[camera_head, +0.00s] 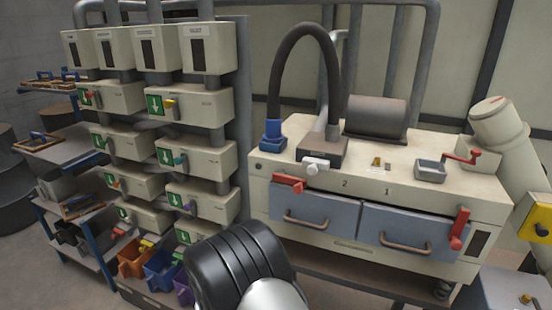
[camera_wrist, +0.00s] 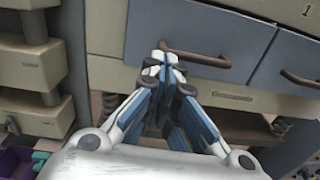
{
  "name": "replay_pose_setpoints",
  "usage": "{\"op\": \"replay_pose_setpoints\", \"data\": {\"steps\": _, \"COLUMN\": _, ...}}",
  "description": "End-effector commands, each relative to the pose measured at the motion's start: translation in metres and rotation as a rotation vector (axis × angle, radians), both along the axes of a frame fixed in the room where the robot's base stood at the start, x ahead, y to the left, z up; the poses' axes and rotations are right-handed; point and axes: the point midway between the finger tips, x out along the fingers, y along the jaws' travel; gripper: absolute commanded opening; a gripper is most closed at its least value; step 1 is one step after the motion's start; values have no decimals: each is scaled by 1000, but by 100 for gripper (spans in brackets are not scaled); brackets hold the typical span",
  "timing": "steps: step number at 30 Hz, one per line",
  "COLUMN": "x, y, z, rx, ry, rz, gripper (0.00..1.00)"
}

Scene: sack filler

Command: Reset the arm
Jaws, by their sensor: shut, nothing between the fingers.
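My gripper (camera_wrist: 165,55) shows in the wrist view with its blue and white fingers together and nothing between them. Its tips appear in front of the grey drawer with a brown handle (camera_wrist: 196,58); I cannot tell whether they touch it. In the head view my black and silver arm part (camera_head: 240,270) rises at the bottom middle, and the fingers are not visible there.
A cream machine (camera_head: 280,172) with two grey drawers (camera_head: 315,212) and red levers (camera_head: 460,228) stands ahead. A dispenser rack (camera_head: 205,108) stands to its left. Coloured bins (camera_head: 133,260) sit low at left. A shelf cart (camera_head: 85,140) stands farther left.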

Motion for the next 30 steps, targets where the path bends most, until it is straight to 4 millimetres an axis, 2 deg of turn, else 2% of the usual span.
{"op": "replay_pose_setpoints", "data": {"steps": 4, "x": -10, "y": -66, "z": 45, "rx": 139, "ry": -17, "rz": -199, "gripper": 0}}
{"op": "replay_pose_setpoints", "data": {"steps": 7, "x": -36, "y": -129, "z": 79, "rx": 300, "ry": -34, "rz": -398, "gripper": 0}}
{"op": "replay_pose_setpoints", "data": {"steps": 9, "x": -63, "y": -169, "z": 97, "rx": 424, "ry": -49, "rz": -538, "gripper": 0}}
{"op": "replay_pose_setpoints", "data": {"steps": 12, "x": -108, "y": -214, "z": 114, "rx": 612, "ry": -77, "rz": -725, "gripper": 0}}
{"op": "replay_pose_setpoints", "data": {"steps": 15, "x": -157, "y": -246, "z": 124, "rx": 812, "ry": -112, "rz": -899, "gripper": 0}}
{"op": "replay_pose_setpoints", "data": {"steps": 18, "x": -206, "y": -264, "z": 128, "rx": 1023, "ry": -157, "rz": -1060, "gripper": 0}}
{"op": "replay_pose_setpoints", "data": {"steps": 22, "x": -265, "y": -268, "z": 128, "rx": 1316, "ry": -224, "rz": -1240, "gripper": 0}}
{"op": "replay_pose_setpoints", "data": {"steps": 27, "x": -325, "y": -248, "z": 126, "rx": 1723, "ry": -324, "rz": -1426, "gripper": 0}}
{"op": "replay_pose_setpoints", "data": {"steps": 30, "x": -348, "y": -228, "z": 127, "rx": 1956, "ry": -381, "rz": -1500, "gripper": 0}}
